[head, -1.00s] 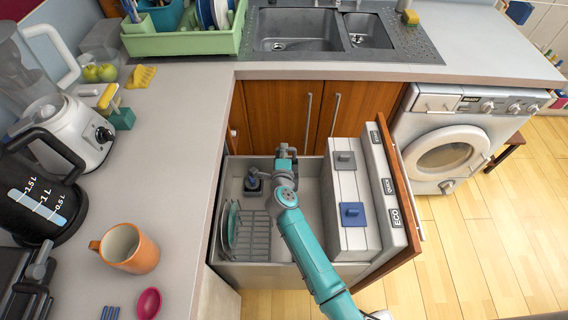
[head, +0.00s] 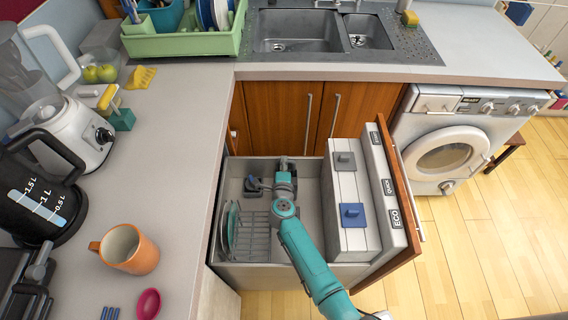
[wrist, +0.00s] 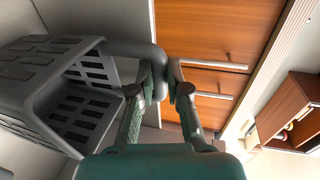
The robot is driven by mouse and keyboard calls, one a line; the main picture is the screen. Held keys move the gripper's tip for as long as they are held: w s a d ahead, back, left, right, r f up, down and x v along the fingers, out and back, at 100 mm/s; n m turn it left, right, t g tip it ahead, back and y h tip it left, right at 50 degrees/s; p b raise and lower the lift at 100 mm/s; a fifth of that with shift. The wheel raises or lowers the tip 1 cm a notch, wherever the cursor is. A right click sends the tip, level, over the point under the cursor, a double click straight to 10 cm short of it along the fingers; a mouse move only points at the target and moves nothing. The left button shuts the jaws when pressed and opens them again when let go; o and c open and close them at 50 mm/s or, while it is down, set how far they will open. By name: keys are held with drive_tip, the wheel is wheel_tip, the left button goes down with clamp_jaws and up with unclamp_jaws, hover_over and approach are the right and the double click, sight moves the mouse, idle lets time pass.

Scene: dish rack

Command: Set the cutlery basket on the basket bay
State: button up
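The dark grey cutlery basket (head: 252,184) is at the back left inside the open dishwasher drawer (head: 308,180). In the wrist view the slotted basket (wrist: 75,95) fills the left side, tilted in the picture, with a thick handle reaching right. My gripper (wrist: 160,82) has its two fingers closed on either side of the handle's end. In the head view my gripper (head: 267,185) is just right of the basket, and my arm hides part of the drawer floor. I cannot make out the basket bay as a separate part, nor whether the basket touches the floor.
A wire rack (head: 257,238) with plates (head: 232,228) stands at the drawer's front left. The counter edge runs close along the left.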

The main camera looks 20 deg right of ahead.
drive_tip(key=o, duration=0.4)
drive_tip(key=shift+o, duration=0.2)
drive_tip(key=v, duration=1.2)
